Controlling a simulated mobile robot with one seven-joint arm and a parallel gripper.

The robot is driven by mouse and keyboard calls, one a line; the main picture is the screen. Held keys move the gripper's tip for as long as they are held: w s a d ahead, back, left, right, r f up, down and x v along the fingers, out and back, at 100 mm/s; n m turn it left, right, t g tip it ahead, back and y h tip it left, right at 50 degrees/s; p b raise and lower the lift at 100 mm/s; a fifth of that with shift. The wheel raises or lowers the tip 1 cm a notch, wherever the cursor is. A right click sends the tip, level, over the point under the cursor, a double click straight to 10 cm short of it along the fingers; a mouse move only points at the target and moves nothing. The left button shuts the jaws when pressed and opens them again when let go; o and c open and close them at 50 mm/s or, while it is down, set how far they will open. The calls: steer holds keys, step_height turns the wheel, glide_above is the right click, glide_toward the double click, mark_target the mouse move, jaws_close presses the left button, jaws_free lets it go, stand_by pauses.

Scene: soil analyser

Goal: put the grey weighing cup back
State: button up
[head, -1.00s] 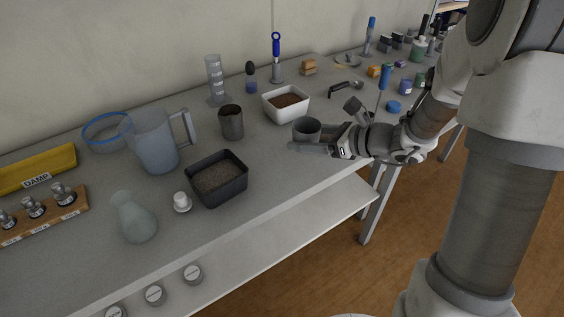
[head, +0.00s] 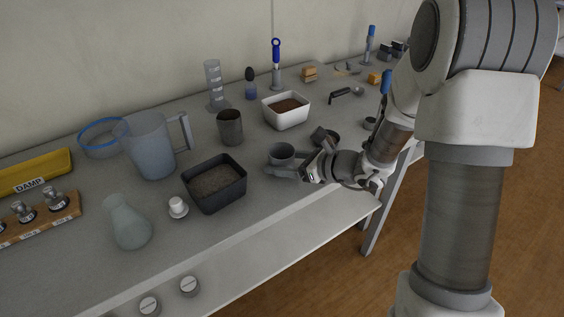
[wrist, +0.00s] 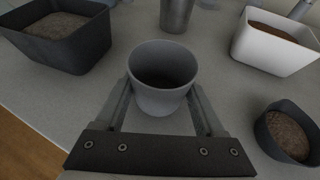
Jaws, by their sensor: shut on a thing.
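The grey weighing cup (head: 281,153) is upright between the fingers of my gripper (head: 285,168), near the front edge of the bench. It also shows in the wrist view (wrist: 164,80), with a finger on each side of it, and my gripper (wrist: 164,112) is shut on it. The inside of the cup is shaded and I see no clear contents. In the head view the cup is to the right of the black soil tray (head: 214,205). I cannot tell whether its base touches the bench.
A metal beaker (head: 229,127) and a white tray of soil (head: 286,121) stand behind the cup. A dark bowl of soil (wrist: 264,137) is to its right in the wrist view. A small white knobbed piece (head: 177,208) stands left of the black tray. Bare bench lies around the cup.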

steer(key=shift+f, duration=0.2)
steer(key=o, duration=1.2)
steer(key=shift+c, duration=0.2)
steer(key=shift+r, duration=0.2)
steer(key=shift+d+r, duration=0.15)
steer(key=shift+r, duration=0.05)
steer(key=p+v, duration=0.3)
steer(key=v, duration=0.8)
steer(key=shift+s+d, duration=0.1)
steer(key=shift+s, duration=0.15)
steer(key=s+a+r+n+g+h, duration=0.2)
steer(key=s+r+n+g, duration=0.1)
steer(key=s+n, duration=0.4)
steer(key=s+a+r+n+g+h, duration=0.1)
steer(key=s+a+r+n+g, duration=0.2)
steer(key=s+n, duration=0.35)
steer(key=s+d+r+n+t+h, duration=0.4)
steer(key=d+n+h, duration=0.4)
steer(key=d+n, duration=0.2)
step_height(320, 180, up, 3)
steer(key=shift+s+f+n, duration=0.1)
steer(key=shift+s+n, duration=0.55)
